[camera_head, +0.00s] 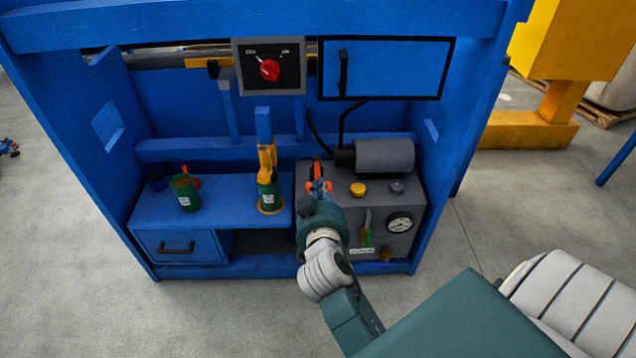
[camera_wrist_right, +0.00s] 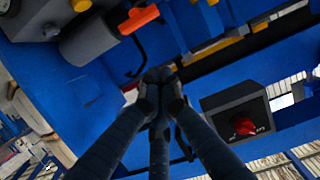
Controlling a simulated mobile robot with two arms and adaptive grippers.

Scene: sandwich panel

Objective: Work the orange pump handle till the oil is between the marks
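The orange pump handle (camera_head: 317,171) stands up at the left of the grey pump unit's (camera_head: 340,170) top. In the right wrist view the orange handle (camera_wrist_right: 139,19) shows at the upper left, clear of the fingertips. My right gripper (camera_head: 318,188) is in front of the handle in the head view, hiding its lower part. In the wrist view its fingers (camera_wrist_right: 160,82) come together at the tips with nothing seen between them. A narrow sight gauge (camera_head: 366,230) with green and red parts is on the unit's front; its oil level is too small to read. My left gripper is out of view.
A round pressure dial (camera_head: 400,222) and a yellow cap (camera_head: 358,189) are on the unit, with a grey motor (camera_head: 385,155) behind. A red knob (camera_head: 270,69) is on the panel above. Green containers (camera_head: 186,192) stand on the blue shelf at left.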

